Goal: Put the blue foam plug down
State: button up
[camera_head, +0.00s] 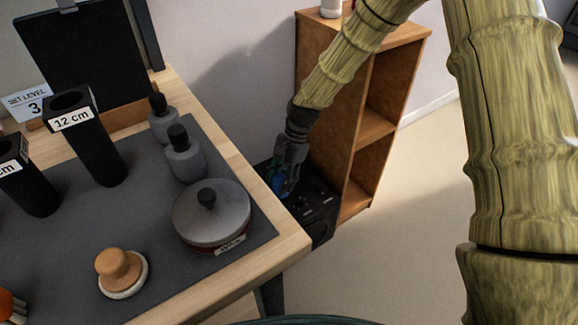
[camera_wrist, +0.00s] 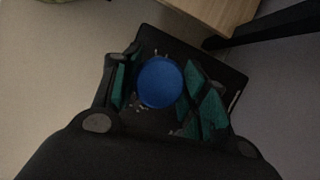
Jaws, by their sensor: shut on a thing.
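The blue foam plug (camera_wrist: 160,82) shows as a round blue end between the teal finger pads in the wrist view. My gripper (camera_wrist: 160,92) is shut on it. In the head view my gripper (camera_head: 287,180) points down beyond the table's right edge, and a little blue of the plug (camera_head: 279,186) shows at its fingers. A black box (camera_head: 318,222) stands low behind the table edge, below the gripper. It also shows behind the plug in the wrist view (camera_wrist: 217,72). I cannot tell whether the plug touches the box.
The wooden table (camera_head: 262,262) has a grey mat with a lidded round tin (camera_head: 212,225), two grey bottles, a black tube marked 12 cm (camera_head: 82,135) and a wooden-knobbed pad (camera_head: 120,270). A wooden shelf (camera_head: 335,95) stands right behind the gripper. Floor (camera_head: 400,240) at right is clear.

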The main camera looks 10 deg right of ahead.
aim_at(281, 178)
jog(key=w+f+m+t, duration=0.1)
jog(key=m, duration=0.1)
jog(key=w+f+m+t+p, duration=0.1)
jog(key=m, duration=0.2)
jog(key=w+m+t, duration=0.1)
jog(key=m, duration=0.2)
jog(key=shift+d+f+p, duration=0.35)
jog(key=shift+f+p, duration=0.05)
jog(key=w+d+f+m+t+h+p, duration=0.1)
jog(key=w+d+f+m+t+p, duration=0.25)
jog(key=m, duration=0.55)
jog(key=shift+g, duration=0.25)
jog(key=w+d+f+b, duration=0.1)
jog(key=w+b, duration=0.1)
jog(key=w, duration=0.2)
jog(key=w+f+b, duration=0.2)
jog(key=w, duration=0.3)
jog(key=w+d+f+b, duration=0.1)
jog(key=w+f+b, duration=0.1)
jog(key=w, duration=0.3)
jog(key=shift+d+f+b, duration=0.1)
jog(key=shift+d+b, duration=0.2)
jog(key=shift+b, duration=0.3)
jog(key=shift+s+f, duration=0.15)
jog(key=shift+f, duration=0.3)
jog(key=o, duration=0.7)
jog(key=shift+f, duration=0.25)
jog(key=shift+r, duration=0.15)
